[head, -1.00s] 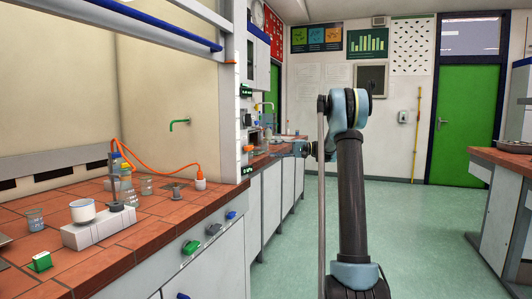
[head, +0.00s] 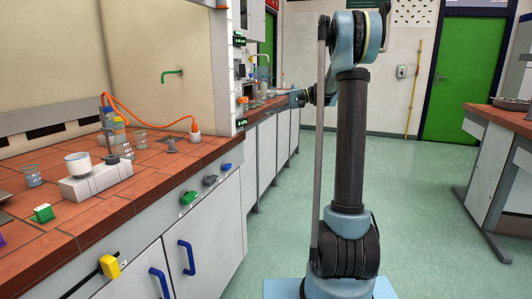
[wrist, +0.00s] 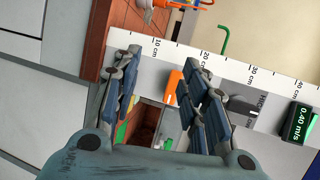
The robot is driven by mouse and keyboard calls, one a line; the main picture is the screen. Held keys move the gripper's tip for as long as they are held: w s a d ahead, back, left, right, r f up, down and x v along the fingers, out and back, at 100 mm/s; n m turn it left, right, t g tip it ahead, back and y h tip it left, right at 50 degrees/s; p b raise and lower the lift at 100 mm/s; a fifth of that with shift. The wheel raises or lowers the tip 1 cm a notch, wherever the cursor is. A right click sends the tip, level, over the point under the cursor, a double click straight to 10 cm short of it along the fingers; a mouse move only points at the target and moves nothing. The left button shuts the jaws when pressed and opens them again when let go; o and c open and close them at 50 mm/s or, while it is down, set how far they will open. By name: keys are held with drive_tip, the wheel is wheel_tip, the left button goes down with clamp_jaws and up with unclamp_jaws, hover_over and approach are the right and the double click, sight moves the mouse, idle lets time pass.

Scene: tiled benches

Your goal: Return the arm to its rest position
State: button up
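My arm (head: 351,140) stands upright in the middle of the head view, its upper joint near the top edge. From there a link comes down to the left, to my gripper (head: 292,97), which is small and side-on there, in front of the far bench. In the wrist view my gripper (wrist: 162,78) shows its two dark blue fingers apart, with nothing held between them. A white ruler strip and an orange patch show behind the fingers. Whether they are near or far from the fingertips is hard to tell.
The tiled bench (head: 105,191) at left carries a white balance (head: 97,182), a beaker (head: 32,176), a green block (head: 43,213) and flasks with an orange hose (head: 140,113). Another bench (head: 507,124) stands at right. The green floor (head: 425,200) between is clear.

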drive_tip(key=s+d+f+h, duration=0.1)
drive_tip(key=s+f+h, duration=0.25)
drive_tip(key=s, duration=0.55)
drive_tip(key=s+d+f+t+h, duration=0.15)
drive_tip(key=s+f, duration=0.25)
drive_tip(key=s, duration=0.4)
drive_tip(key=s+d+f+g+h, duration=0.1)
drive_tip(key=s+f+h, duration=0.2)
drive_tip(key=s, duration=0.6)
drive_tip(key=s+d+f+t+h, duration=0.1)
drive_tip(key=s+d+f+h, duration=0.2)
drive_tip(key=s+d+f, duration=0.3)
drive_tip(key=s+d+f+t+h, duration=0.1)
drive_tip(key=s+d+f+h, duration=0.3)
drive_tip(key=s+d+f, duration=0.3)
drive_tip(key=s+f, duration=0.5)
drive_tip(key=s, duration=0.2)
drive_tip(key=shift+s+d+f+n, duration=0.15)
drive_tip(key=shift+d+f+n, duration=0.15)
drive_tip(key=shift+c, duration=0.8)
drive_tip(key=shift+a, duration=0.1)
